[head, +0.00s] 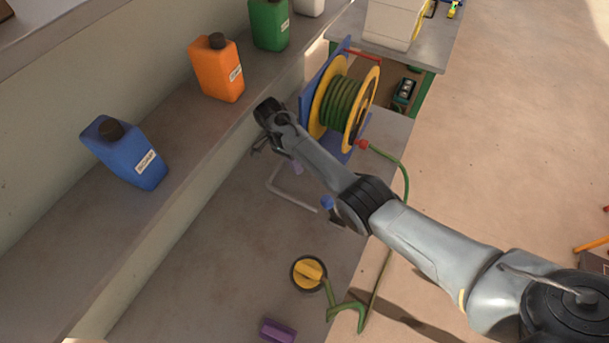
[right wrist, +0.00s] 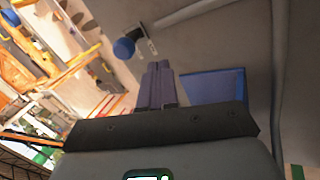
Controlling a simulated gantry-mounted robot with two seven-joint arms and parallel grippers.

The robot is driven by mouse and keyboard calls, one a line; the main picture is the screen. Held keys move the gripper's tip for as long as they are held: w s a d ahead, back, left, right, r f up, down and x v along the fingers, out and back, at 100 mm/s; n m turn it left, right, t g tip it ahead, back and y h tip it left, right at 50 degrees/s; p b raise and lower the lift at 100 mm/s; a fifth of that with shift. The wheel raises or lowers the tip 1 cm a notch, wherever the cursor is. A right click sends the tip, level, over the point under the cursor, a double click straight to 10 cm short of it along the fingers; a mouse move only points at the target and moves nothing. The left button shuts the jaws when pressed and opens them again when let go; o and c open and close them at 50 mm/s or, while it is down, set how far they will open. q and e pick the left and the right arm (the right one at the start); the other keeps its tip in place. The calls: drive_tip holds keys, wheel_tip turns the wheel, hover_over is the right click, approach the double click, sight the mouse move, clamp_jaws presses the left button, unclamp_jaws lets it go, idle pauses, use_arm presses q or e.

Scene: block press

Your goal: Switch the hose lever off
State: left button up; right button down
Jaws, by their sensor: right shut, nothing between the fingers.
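A small blue knob (head: 327,203) shows at the near end of a bent grey pipe (head: 288,194), just left of my right arm. I take it for the hose lever's handle. In the right wrist view the blue knob (right wrist: 124,47) sits beside a pale bracket, ahead of the fingertips and to their left. My right gripper (head: 297,168) is partly hidden by its own arm. Its purple-grey fingers (right wrist: 158,84) are together and empty, apart from the knob. Whether the lever is on or off cannot be told. My left gripper is out of view.
A hose reel (head: 342,102) with green hose stands beyond my right arm. Blue (head: 130,155), orange (head: 218,70) and green (head: 269,24) canisters line the left ledge.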

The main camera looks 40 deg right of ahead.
drive_tip(key=s+d+f+p, duration=0.2)
drive_tip(key=s+f+p, duration=0.1)
drive_tip(key=s+f, duration=0.4)
drive_tip(key=shift+s+f+p, duration=0.3)
drive_tip(key=shift+s, duration=0.1)
idle(0.4)
